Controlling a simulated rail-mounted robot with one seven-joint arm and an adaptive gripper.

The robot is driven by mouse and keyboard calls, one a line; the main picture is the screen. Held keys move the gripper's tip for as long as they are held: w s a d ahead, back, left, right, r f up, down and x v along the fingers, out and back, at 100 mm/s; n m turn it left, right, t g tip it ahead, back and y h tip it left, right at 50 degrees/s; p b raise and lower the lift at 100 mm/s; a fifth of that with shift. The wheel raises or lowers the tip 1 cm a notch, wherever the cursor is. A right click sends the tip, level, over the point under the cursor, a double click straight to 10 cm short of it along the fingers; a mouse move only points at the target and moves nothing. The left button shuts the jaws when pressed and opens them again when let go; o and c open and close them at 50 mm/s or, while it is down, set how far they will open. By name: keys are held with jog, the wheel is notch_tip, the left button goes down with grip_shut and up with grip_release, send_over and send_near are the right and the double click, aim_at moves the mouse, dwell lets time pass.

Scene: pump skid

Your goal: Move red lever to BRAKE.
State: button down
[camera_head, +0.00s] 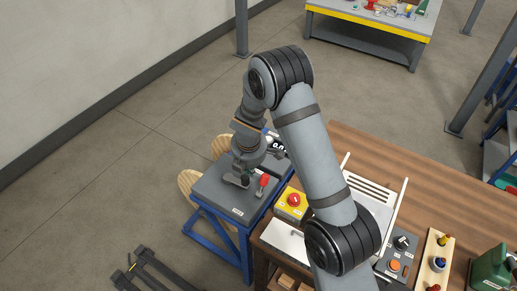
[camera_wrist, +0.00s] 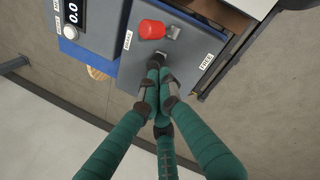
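The red lever (camera_head: 264,180) stands on a grey box (camera_head: 221,196) on a blue stand. In the wrist view its red knob (camera_wrist: 152,29) is at the top, with a grey mount (camera_wrist: 173,32) just to its right. The BRAKE label (camera_wrist: 127,40) is left of the knob; the FREE label (camera_wrist: 206,62) is farther off, lower right. I cannot tell the lever's exact tilt. My gripper (camera_head: 243,180) is low over the box, left of the lever in the head view. In the wrist view its green fingers (camera_wrist: 160,75) are drawn together below the knob, apart from it, and appear empty.
A wooden table at right holds a yellow box with a red button (camera_head: 293,201), a white rack (camera_head: 372,195) and a grey control box (camera_head: 396,262).

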jog(key=w+d+r+p, duration=0.2)
jog(key=w+d+r, duration=0.1)
jog(key=d+r, duration=0.1)
jog(key=shift+w+r, duration=0.15)
jog(key=shift+r, duration=0.1)
jog(key=shift+d, duration=0.15)
jog(key=b, duration=0.6)
send_over(262, 186)
jog(key=s+a, duration=0.1)
jog(key=a, duration=0.1)
jog(key=shift+f, duration=4.2)
jog(key=shift+a, duration=0.2)
jog(key=shift+s+a, duration=0.1)
